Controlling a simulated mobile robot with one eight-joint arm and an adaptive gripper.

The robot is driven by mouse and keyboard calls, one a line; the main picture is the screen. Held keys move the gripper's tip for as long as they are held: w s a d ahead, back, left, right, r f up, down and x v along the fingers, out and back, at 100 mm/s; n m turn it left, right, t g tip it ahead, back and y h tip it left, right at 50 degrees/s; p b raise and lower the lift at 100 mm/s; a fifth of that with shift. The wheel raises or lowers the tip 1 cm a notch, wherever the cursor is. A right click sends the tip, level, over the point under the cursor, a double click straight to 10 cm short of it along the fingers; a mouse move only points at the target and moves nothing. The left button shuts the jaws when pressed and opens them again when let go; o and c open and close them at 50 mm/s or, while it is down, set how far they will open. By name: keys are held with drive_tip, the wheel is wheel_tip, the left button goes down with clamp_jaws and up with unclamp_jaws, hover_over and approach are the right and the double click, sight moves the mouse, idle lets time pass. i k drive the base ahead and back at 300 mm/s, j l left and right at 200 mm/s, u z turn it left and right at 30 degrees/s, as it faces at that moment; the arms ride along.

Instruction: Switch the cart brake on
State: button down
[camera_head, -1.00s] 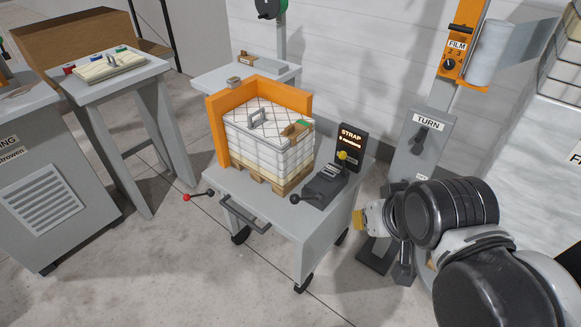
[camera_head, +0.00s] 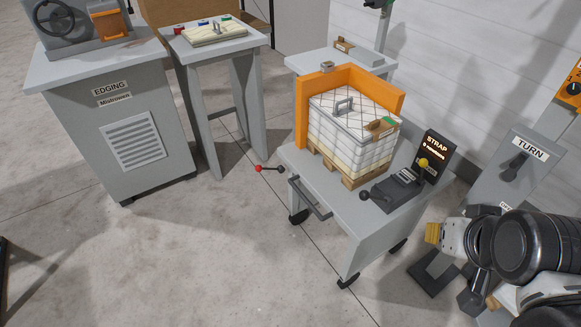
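The grey wheeled cart (camera_head: 335,225) stands right of centre with a dark push handle (camera_head: 310,198) on its front. A short lever with a red knob (camera_head: 258,169) and a dark end sticks out at the cart's left side; no brake label is readable. My gripper (camera_head: 433,233) is at the lower right, to the right of the cart and well apart from the red-knobbed lever. Its yellowish tip shows, but the fingers are too small and foreshortened to tell open from shut.
The cart bears a wrapped stack (camera_head: 350,128) in an orange corner guard (camera_head: 303,108) and a STRAP unit (camera_head: 432,158). A TURN post (camera_head: 515,165) stands right. The edging cabinet (camera_head: 105,110) and a small table (camera_head: 220,48) stand left. Floor before the cart is clear.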

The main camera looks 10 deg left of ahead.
sight(259, 168)
drive_tip(key=i+j+u, duration=0.2)
drive_tip(key=i+j, duration=0.2)
drive_tip(key=i+j+u, duration=0.15)
drive_tip(key=i+j, duration=0.2)
drive_tip(key=i, duration=0.15)
